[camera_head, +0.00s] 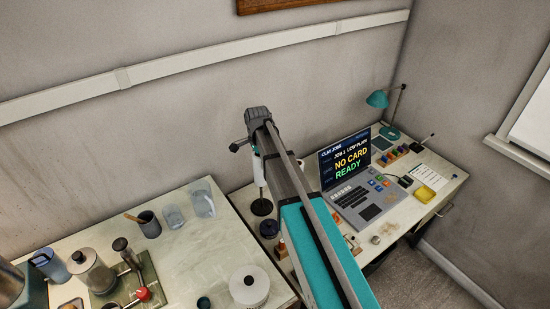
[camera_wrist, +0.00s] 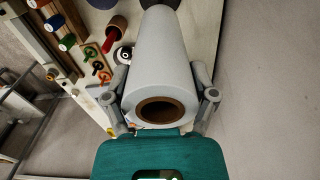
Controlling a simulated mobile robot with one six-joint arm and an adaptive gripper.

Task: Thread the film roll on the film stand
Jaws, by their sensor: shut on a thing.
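The film roll is a white cylinder with a brown hollow core. In the wrist view the film roll (camera_wrist: 160,58) lies between the two grey fingers of my gripper (camera_wrist: 162,90), which is shut on it. The core's open end faces the camera. In the head view the film roll (camera_head: 259,171) is upright and partly hidden behind my arm. Directly below it is a dark round base (camera_head: 262,207), which looks like the film stand. A dark surface shows past the roll's far end in the wrist view.
A laptop (camera_head: 346,172) reading "NO CARD READY" stands on the right desk, with a teal lamp (camera_head: 378,99) behind. The left table holds a glass jug (camera_head: 203,204), a grey cup (camera_head: 149,225) and a white round container (camera_head: 249,287).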

